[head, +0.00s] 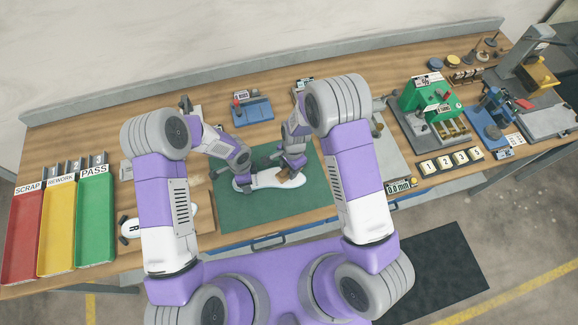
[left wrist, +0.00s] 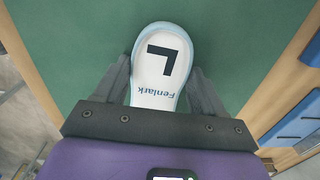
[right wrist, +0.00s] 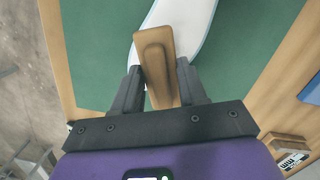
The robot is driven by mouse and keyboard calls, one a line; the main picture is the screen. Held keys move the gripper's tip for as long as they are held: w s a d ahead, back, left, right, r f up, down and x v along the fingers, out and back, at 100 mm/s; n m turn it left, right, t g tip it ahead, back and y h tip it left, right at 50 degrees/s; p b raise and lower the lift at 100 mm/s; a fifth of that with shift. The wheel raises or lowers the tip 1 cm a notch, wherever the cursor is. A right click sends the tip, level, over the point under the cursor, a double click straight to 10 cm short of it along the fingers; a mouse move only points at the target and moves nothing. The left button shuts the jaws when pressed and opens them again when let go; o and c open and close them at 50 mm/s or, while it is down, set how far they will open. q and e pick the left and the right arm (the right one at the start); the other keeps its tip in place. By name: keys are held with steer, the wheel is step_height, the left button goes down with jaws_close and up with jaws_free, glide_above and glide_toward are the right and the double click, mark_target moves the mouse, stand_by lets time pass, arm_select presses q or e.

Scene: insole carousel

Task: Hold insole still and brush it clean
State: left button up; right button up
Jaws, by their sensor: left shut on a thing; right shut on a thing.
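A white insole (head: 266,181) with a pale blue rim lies on the green mat (head: 232,211). In the left wrist view its end (left wrist: 163,62) shows a black L and the word Fenlark. My left gripper (left wrist: 160,90) is shut on the insole, with a finger at each side of it. My right gripper (right wrist: 160,88) is shut on a brown wooden brush handle (right wrist: 156,62). In the right wrist view the brush reaches over the white insole (right wrist: 185,25); its bristles are hidden. In the head view the brush (head: 291,181) is at the insole's right part.
Red, yellow and green trays (head: 95,222) marked SCRAP, REWORK and PASS stand at the left. Another insole (head: 131,229) lies partly hidden behind my left arm. A green device (head: 430,92) and a blue press (head: 492,115) stand at the right.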

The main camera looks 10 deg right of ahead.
steer(key=shift+w+a, duration=0.3)
steer(key=shift+w, duration=0.7)
steer(key=shift+w+a, duration=0.3)
steer(key=shift+w, duration=0.65)
steer(key=shift+f, duration=0.4)
steer(key=shift+f, duration=0.6)
steer(key=shift+s+d+r, duration=0.1)
steer(key=shift+s+d, duration=0.25)
steer(key=shift+s, duration=0.25)
steer(key=shift+s+d+r, duration=0.1)
steer(key=shift+s+d, duration=0.2)
steer(key=shift+s, duration=0.25)
steer(key=shift+s+d+f, duration=0.1)
steer(key=shift+s+d, duration=0.2)
steer(key=shift+s, duration=0.35)
steer(key=shift+s+d+f, duration=0.1)
steer(key=shift+s+d, duration=0.2)
steer(key=shift+s, duration=0.3)
